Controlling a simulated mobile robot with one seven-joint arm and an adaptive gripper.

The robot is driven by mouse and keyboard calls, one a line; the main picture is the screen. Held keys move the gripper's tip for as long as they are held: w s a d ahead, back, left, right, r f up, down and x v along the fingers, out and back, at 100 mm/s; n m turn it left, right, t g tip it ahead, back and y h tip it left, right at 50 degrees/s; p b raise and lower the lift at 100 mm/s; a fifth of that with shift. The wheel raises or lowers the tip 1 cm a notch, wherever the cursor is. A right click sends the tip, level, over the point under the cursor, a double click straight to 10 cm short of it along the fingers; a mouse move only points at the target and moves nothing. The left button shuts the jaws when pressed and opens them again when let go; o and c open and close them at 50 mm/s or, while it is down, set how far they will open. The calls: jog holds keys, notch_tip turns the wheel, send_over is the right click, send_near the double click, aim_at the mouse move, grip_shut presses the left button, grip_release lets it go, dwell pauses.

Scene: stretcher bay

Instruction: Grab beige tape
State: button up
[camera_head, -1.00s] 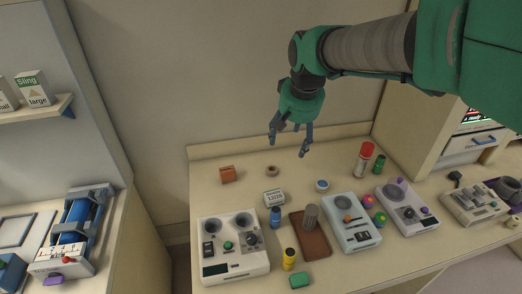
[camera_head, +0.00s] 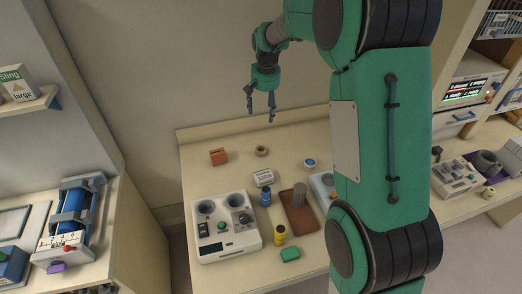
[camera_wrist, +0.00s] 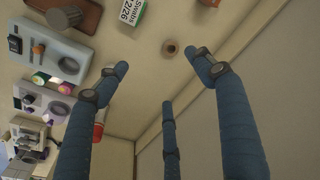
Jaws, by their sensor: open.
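The beige tape (camera_head: 262,150) is a small roll lying flat near the back edge of the counter. It also shows in the wrist view (camera_wrist: 170,47) as a ring with a dark hole, between the two outer fingertips and apart from them. My gripper (camera_head: 261,106) is open and empty, its fingers pointing down above the back of the counter. In the head view it appears above the tape. In the wrist view its three blue fingers (camera_wrist: 160,72) are spread wide.
A brown block (camera_head: 218,157) stands left of the tape and a white Swabs box (camera_head: 263,178) in front. A blue-and-white roll (camera_head: 310,163) lies to the right. Bottles, a brown tray (camera_head: 300,222) and devices fill the front. The wall is close behind.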

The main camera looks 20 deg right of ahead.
jog(key=w+d+f+p, duration=0.1)
jog(key=w+f+p, duration=0.1)
jog(key=w+f, duration=0.45)
jog(key=m+g+p, duration=0.1)
jog(key=g, duration=0.1)
send_over(261, 147)
jog(key=s, duration=0.1)
notch_tip(261, 147, down, 12)
jog(key=r, duration=0.1)
jog(key=shift+s+f, duration=0.2)
jog(key=shift+f, duration=0.05)
jog(key=shift+a+f, duration=0.1)
jog(key=shift+f, duration=0.05)
jog(key=shift+f+p, duration=0.35)
jog(key=shift+f, duration=3.8)
jog(key=shift+f+p, duration=0.4)
jog(key=shift+f, duration=2.2)
jog(key=shift+c, duration=0.5)
